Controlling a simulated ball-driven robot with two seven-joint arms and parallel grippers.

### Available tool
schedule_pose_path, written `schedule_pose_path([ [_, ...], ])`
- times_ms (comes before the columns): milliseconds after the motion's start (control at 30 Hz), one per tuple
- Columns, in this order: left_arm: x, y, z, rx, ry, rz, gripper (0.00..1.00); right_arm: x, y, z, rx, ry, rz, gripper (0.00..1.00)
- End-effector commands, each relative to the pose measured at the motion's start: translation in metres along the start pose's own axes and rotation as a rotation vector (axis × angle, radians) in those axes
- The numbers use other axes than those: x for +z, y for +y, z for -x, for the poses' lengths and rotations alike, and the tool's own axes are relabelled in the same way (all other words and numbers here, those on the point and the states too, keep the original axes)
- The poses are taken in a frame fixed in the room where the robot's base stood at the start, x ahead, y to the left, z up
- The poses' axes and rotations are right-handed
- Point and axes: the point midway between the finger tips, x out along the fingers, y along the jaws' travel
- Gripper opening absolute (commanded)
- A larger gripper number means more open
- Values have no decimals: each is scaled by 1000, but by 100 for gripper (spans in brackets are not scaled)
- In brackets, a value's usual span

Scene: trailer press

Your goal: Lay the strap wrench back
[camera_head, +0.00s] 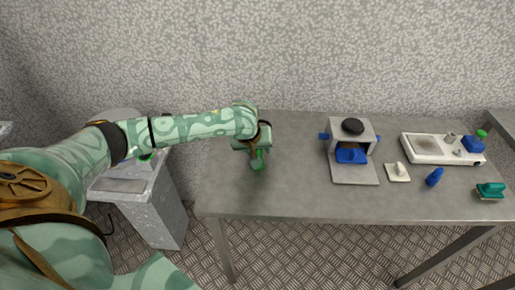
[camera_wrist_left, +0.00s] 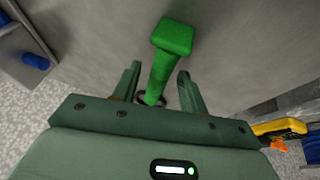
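A green handled tool (camera_wrist_left: 172,55), which looks like the strap wrench, has a thick square end and a narrower shank. A small dark ring (camera_wrist_left: 140,98) shows by its narrow end. My left gripper (camera_wrist_left: 160,80) has its two fingers apart on either side of the shank, with a gap showing at the left finger. In the head view the left gripper (camera_head: 257,152) is low over the left part of the grey table, and the green tool (camera_head: 257,163) shows just below it, partly hidden. Whether the tool touches the table is unclear. My right gripper is not in view.
The grey table (camera_head: 290,197) holds a grey press (camera_head: 354,175) with blue parts, a white block (camera_head: 397,172), a blue object (camera_head: 434,177), a white tray (camera_head: 425,158) and a teal brush-like object (camera_head: 490,191). A grey pedestal (camera_head: 165,215) stands left. The table's front middle is clear.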

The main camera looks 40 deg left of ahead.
Motion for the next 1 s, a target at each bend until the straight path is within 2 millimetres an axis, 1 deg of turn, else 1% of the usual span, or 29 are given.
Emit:
schedule_pose_path([
  [200, 0, 0, -2, -1, 0, 0, 43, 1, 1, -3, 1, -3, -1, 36],
  [267, 1, -1, -4, -2, 0, 0, 43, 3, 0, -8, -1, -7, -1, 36],
  [367, 3, -2, -10, -2, 0, -2, 43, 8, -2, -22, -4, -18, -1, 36],
  [433, -1, 0, 15, 2, 3, 0, 43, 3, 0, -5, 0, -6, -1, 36],
  [600, -4, -3, 64, 3, 5, 1, 43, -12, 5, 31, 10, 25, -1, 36],
  [667, -4, -3, 80, 4, 7, -1, 43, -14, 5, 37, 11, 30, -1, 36],
  [800, -3, -3, 116, 3, 5, 0, 43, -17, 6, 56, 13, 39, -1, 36],
  [900, -2, -4, 136, 3, 4, 0, 43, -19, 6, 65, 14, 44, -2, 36],
  [1000, -1, -4, 150, 2, 3, 0, 43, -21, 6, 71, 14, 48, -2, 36],
])
